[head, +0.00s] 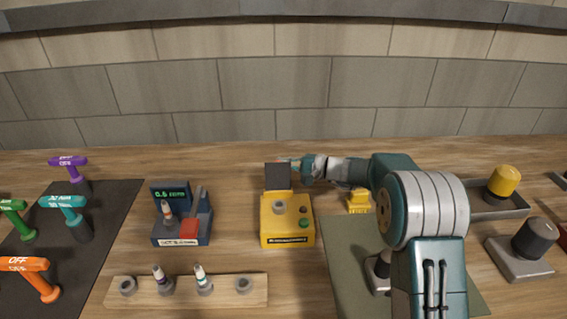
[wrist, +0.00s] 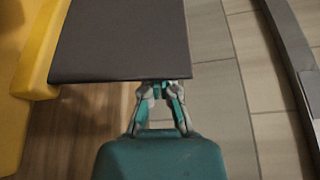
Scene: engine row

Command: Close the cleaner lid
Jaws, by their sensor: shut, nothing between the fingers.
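The cleaner is a yellow box (head: 287,228) standing on the table in the middle of the head view. It has a round grey port and red and green buttons on top. Its dark lid (head: 278,176) stands upright, open, at the back edge. In the wrist view the lid (wrist: 120,38) is a large dark panel, with part of the yellow box (wrist: 38,75) at the left. My gripper (head: 290,161) is shut and empty at the lid's upper right, partly hidden behind it. In the wrist view the fingertips (wrist: 161,88) are at the lid's edge; I cannot tell whether they touch it.
A blue device (head: 182,226) with a display stands left of the cleaner. A wooden rack (head: 225,291) with two small bottles lies in front. Several coloured tools stand on a dark mat (head: 105,225) at the left. A small yellow object (head: 359,201) stands right of the cleaner, near my arm.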

